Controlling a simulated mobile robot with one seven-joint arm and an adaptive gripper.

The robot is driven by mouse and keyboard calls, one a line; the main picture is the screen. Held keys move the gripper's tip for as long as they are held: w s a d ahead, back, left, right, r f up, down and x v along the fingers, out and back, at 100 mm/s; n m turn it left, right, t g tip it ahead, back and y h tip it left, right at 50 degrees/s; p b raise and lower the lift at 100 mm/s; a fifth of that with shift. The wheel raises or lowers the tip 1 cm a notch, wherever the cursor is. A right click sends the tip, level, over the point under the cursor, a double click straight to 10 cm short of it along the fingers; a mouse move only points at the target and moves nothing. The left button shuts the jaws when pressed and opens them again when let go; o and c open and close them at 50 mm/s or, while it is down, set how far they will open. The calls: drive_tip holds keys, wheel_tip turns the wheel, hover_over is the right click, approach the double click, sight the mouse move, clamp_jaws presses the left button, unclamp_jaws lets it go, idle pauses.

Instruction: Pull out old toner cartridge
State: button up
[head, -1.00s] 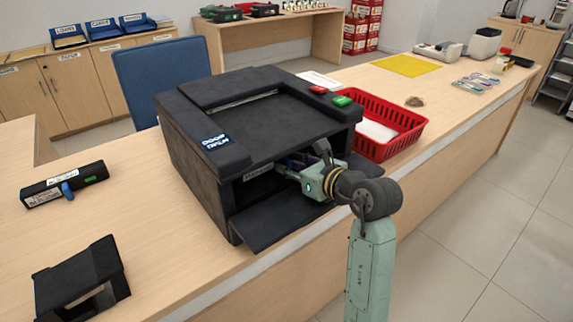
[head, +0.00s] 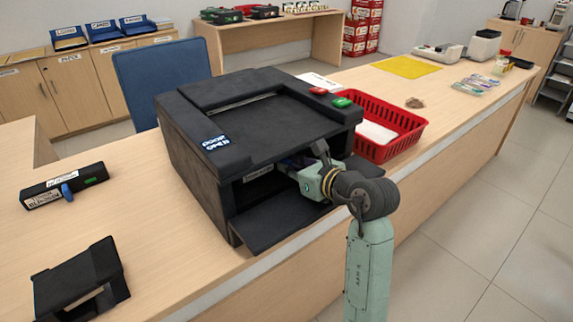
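The black printer (head: 262,112) stands on the counter with its front flap (head: 275,219) folded down and open. My gripper (head: 296,165) reaches into the front opening from the right. Its fingers are inside the dark bay, so I cannot see whether they are open or shut. A small bluish-purple part shows at the fingers, too dark and small to make out. The old toner cartridge cannot be clearly made out inside the bay. A black cartridge (head: 64,186) with a blue tab and a green mark lies on the counter at the left, apart from the printer.
A black open-framed stand (head: 80,275) sits at the front left of the counter. A red basket (head: 408,141) with white contents stands close to the printer's right side. A blue chair (head: 160,77) is behind. Bare counter lies left of the printer.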

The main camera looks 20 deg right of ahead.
clamp_jaws()
idle(0.3)
drive_tip(key=shift+r, duration=0.1)
drive_tip(key=shift+r, duration=0.15)
drive_tip(key=shift+s+d+b, duration=0.25)
drive_tip(key=shift+s+d, duration=0.1)
drive_tip(key=shift+s, duration=0.55)
drive_tip(key=shift+s+d+b, duration=0.25)
drive_tip(key=shift+s+d, duration=0.05)
drive_tip(key=shift+s, duration=0.55)
drive_tip(key=shift+s+d+b, duration=0.25)
drive_tip(key=shift+s+d, duration=0.1)
drive_tip(key=shift+s, duration=0.55)
drive_tip(key=v, duration=0.4)
drive_tip(key=shift+s+d+f+b, duration=0.25)
drive_tip(key=shift+s+d+b, duration=0.05)
drive_tip(key=shift+s+b, duration=0.1)
drive_tip(key=s+d+b, duration=0.1)
drive_tip(key=s+d, duration=0.1)
drive_tip(key=s, duration=0.4)
drive_tip(key=shift+r, duration=0.3)
